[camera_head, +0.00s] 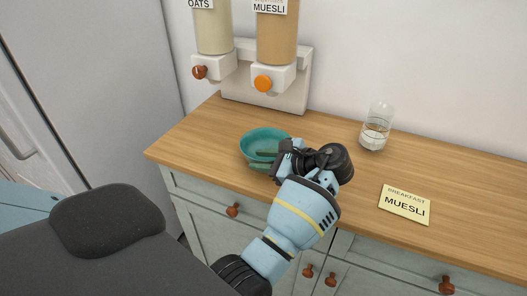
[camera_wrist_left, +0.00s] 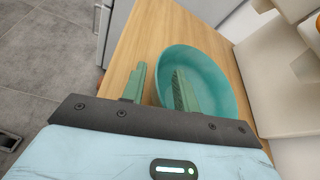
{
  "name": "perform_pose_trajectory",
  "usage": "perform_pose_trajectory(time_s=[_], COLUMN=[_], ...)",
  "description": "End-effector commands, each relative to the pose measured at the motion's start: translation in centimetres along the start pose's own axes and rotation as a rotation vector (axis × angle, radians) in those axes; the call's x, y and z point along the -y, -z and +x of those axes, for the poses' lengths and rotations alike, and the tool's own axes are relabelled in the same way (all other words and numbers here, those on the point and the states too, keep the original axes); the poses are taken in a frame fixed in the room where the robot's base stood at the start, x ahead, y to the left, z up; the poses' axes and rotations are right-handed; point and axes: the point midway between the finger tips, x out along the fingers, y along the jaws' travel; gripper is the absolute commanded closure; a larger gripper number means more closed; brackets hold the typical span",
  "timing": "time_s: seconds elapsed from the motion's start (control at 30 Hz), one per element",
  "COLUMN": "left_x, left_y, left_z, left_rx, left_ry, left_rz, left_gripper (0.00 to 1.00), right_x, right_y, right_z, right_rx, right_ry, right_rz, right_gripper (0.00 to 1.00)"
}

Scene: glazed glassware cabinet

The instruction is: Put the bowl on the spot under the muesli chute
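The teal bowl (camera_head: 262,136) stands upright on the wooden counter, in front of the dispenser. It also shows in the left wrist view (camera_wrist_left: 205,70). My left gripper (camera_head: 262,160) is at the bowl's near side. In the left wrist view its green fingers (camera_wrist_left: 158,85) are apart, one outside the rim and one over the inside, with a gap showing between them. The muesli chute (camera_head: 270,78), with an orange knob, is behind the bowl under the tube labelled MUESLI. The spot under it is on the white dispenser base (camera_head: 265,98), which looks empty. My right gripper is not in view.
The oats chute (camera_head: 212,67) with a red-brown knob is left of the muesli one. A yellow card reading BREAKFAST MUESLI (camera_head: 405,205) lies near the front edge. The counter's (camera_head: 470,185) right part is clear.

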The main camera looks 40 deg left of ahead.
Motion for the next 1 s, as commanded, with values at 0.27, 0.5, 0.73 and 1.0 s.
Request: perform_pose_trajectory(time_s=[0.27, 0.5, 0.73, 1.0], left_x=[0.03, -0.02, -0.02, 0.01], left_y=[-0.06, 0.02, 0.06, 0.01], left_z=[-0.04, 0.01, 0.00, 0.06], left_rx=[-0.001, -0.001, -0.001, -0.002], left_ry=[0.000, -0.001, 0.000, 0.000], left_rz=[-0.001, 0.001, 0.001, 0.004], left_gripper=[0.92, 1.00, 1.00, 1.00], right_x=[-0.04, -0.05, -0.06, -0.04], right_y=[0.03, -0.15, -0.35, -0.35], right_z=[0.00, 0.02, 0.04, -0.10], right_rx=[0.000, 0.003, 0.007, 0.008], right_ry=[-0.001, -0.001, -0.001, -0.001], right_rz=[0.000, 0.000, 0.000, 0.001], right_gripper=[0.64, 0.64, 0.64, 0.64])
